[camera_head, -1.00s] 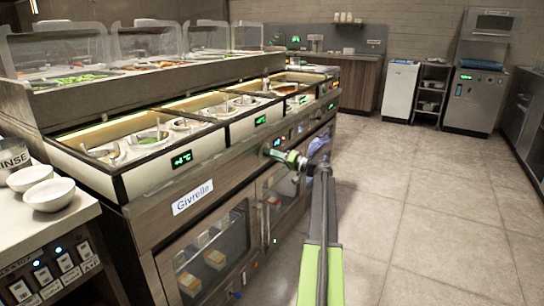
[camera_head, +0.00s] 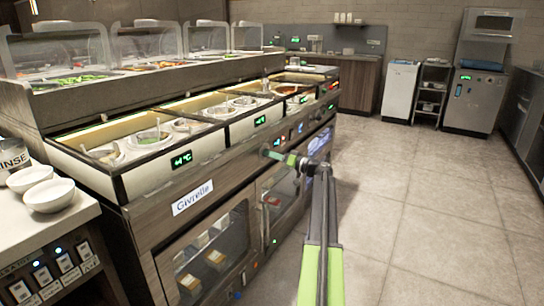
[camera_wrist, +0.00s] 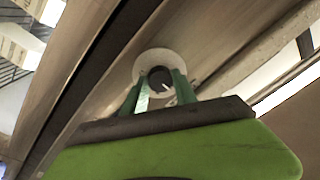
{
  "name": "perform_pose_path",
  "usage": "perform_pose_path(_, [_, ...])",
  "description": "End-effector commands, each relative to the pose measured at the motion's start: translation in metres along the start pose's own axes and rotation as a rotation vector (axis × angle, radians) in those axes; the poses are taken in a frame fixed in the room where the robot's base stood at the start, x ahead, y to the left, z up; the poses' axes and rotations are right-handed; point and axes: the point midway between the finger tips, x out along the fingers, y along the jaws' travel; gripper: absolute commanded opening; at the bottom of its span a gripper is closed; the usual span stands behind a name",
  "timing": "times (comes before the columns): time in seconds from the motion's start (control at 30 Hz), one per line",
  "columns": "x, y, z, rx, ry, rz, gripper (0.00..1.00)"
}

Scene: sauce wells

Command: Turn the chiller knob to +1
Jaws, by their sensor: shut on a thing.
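The chiller knob (camera_wrist: 158,74) shows in the wrist view as a dark round knob on a pale round dial, set in the metal front panel. My gripper (camera_wrist: 160,86) has its two green fingers on either side of the knob and is shut on it. A short white mark shows beside the knob; I cannot read a setting from it. In the head view my gripper (camera_head: 270,153) is at the counter's front panel, and the knob is hidden behind it. A green temperature display (camera_head: 181,160) on the nearest well seems to read +4 °C.
The sauce wells (camera_head: 150,137) run along the counter, with glass-doored cabinets (camera_head: 215,240) below. A Givrelle label (camera_head: 192,197) is on the front. White bowls (camera_head: 49,195) stand at the left. The tiled floor (camera_head: 440,220) to the right is clear.

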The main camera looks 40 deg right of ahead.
Motion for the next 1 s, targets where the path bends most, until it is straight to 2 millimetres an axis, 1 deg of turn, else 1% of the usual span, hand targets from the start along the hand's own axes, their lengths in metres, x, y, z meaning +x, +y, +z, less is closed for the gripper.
perform_pose_path(0.03, [0.000,0.000,0.000,-0.001,-0.001,0.000,0.00])
perform_pose_path(0.07, [0.000,0.000,0.000,-0.001,-0.001,0.000,0.37])
perform_pose_path(0.2, [0.000,0.000,0.000,-0.001,-0.001,0.000,0.55])
perform_pose_path(0.47, [0.000,0.000,0.000,0.000,0.000,0.000,0.55])
perform_pose_path(0.57, [-0.006,0.000,0.000,0.000,0.000,0.001,0.55])
perform_pose_path(0.67, [-0.021,0.000,0.001,0.000,0.001,0.003,0.55])
perform_pose_path(0.77, [-0.048,0.000,0.001,0.000,0.002,0.004,0.55])
perform_pose_path(1.0, [-0.117,0.000,0.001,0.000,0.001,0.003,0.55])
